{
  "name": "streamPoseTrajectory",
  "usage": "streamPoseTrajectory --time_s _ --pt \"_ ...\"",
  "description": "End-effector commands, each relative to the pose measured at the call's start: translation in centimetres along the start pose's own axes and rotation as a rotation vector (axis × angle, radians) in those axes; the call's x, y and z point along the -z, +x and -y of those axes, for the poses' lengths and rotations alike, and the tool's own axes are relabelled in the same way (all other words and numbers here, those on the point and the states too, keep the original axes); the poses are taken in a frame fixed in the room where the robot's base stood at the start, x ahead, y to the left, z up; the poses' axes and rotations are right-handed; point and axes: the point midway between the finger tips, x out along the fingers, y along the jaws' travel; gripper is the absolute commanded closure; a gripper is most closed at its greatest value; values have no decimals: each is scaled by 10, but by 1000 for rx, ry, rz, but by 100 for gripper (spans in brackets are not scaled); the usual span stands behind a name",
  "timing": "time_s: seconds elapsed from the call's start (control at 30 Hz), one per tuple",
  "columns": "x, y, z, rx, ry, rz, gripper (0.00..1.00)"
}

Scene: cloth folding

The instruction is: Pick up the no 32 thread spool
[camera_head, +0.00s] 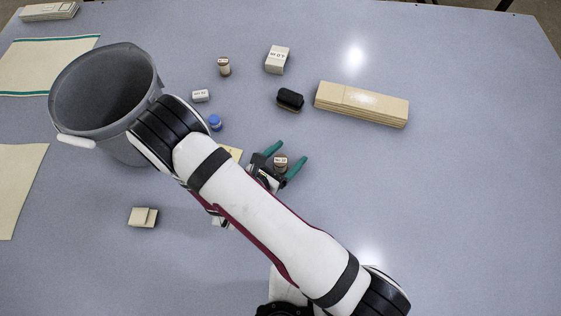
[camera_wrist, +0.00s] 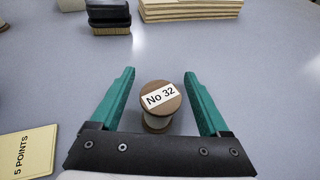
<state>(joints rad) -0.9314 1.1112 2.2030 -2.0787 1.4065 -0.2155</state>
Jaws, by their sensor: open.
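The No 32 thread spool (camera_wrist: 160,104) stands upright on the table. It has a brown wooden top with a white "No 32" label and pale thread below. It also shows in the head view (camera_head: 281,162). My gripper (camera_wrist: 160,78) is open, with one green finger on each side of the spool and a gap visible on both sides. The fingers also show in the head view (camera_head: 288,158).
A blue-capped item (camera_head: 215,122) and a grey bucket (camera_head: 142,152) are to the left. A "5 POINTS" card (camera_wrist: 27,152) lies nearby. The right side is clear.

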Motion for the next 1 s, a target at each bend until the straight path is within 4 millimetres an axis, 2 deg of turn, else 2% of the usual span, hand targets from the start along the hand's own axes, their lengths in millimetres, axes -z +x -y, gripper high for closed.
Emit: streamPoseTrajectory --time_s 0.13,0.17,0.5,0.6,0.87,1.0 --pt "0 0 0 0 0 0 21" --pt "0 0 0 0 0 0 24" --pt "0 -1 0 0 0 1 86" --pt "0 -1 0 0 0 1 100" --pt "-1 -1 0 0 0 1 100" --pt "-17 -8 -1 -1 3 1 100"
